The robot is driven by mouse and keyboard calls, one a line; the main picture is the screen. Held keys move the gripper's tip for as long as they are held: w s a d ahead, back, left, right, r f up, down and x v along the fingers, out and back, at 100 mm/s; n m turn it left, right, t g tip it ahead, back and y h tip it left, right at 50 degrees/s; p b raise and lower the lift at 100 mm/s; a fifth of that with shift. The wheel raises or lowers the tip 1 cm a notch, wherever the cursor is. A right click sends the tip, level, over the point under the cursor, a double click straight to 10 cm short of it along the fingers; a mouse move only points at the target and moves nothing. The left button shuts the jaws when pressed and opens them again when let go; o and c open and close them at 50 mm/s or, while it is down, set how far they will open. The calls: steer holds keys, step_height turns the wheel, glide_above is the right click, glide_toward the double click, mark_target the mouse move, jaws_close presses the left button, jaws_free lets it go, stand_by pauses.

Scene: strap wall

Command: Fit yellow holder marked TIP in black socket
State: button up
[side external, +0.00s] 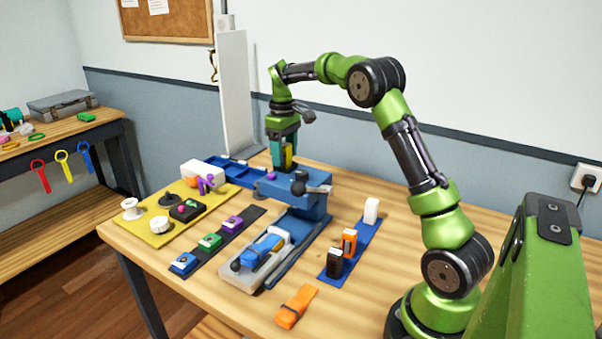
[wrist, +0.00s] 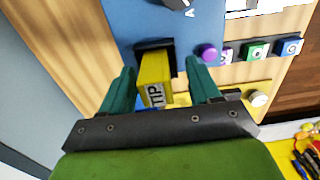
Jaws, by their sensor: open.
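The yellow holder marked TIP (wrist: 155,75) stands between my gripper's two teal fingers in the wrist view, its label facing the camera. Its far end is at the black socket (wrist: 172,47) on the blue block, and the socket's dark rim shows around it. It looks seated in the socket, but its depth is hard to tell. My gripper (wrist: 160,82) is open, with a gap visible on the finger sides. In the side view the holder (side external: 289,156) shows as a yellow strip beside my gripper (side external: 284,163), over the blue block's back end. The socket is hidden there.
The blue block (side external: 313,205) carries a dark knob and a purple button (wrist: 207,53). A yellow board (side external: 150,238) with spools lies left, and a dark strip with coloured blocks (side external: 209,241) in front of it. A blue strip (side external: 366,240) holds blocks at right. An orange piece (side external: 296,306) lies in front.

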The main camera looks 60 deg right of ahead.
mark_target(285, 144)
steer(key=r, duration=1)
steer(key=shift+d+r, duration=0.2)
steer(key=shift+s+a+r, duration=0.1)
steer(key=shift+a+r, duration=0.1)
steer(key=shift+r, duration=0.35)
steer(key=s+a+r+m+t, duration=0.1)
steer(key=s+a+r+t, duration=0.1)
steer(key=s+a, duration=0.45)
steer(key=s+a+r+t, duration=0.2)
steer(key=s+a, duration=0.2)
steer(key=a, duration=0.5)
steer(key=s+a+f+m+t+y, duration=0.1)
steer(key=s+a+f, duration=0.3)
steer(key=s, duration=0.2)
steer(key=s+a+f+m+t, duration=0.2)
steer(key=s+a+f, duration=0.2)
steer(key=s, duration=0.2)
steer(key=shift+a+f+y, duration=0.3)
steer(key=shift+a+y, duration=0.05)
steer(key=shift+y, duration=0.05)
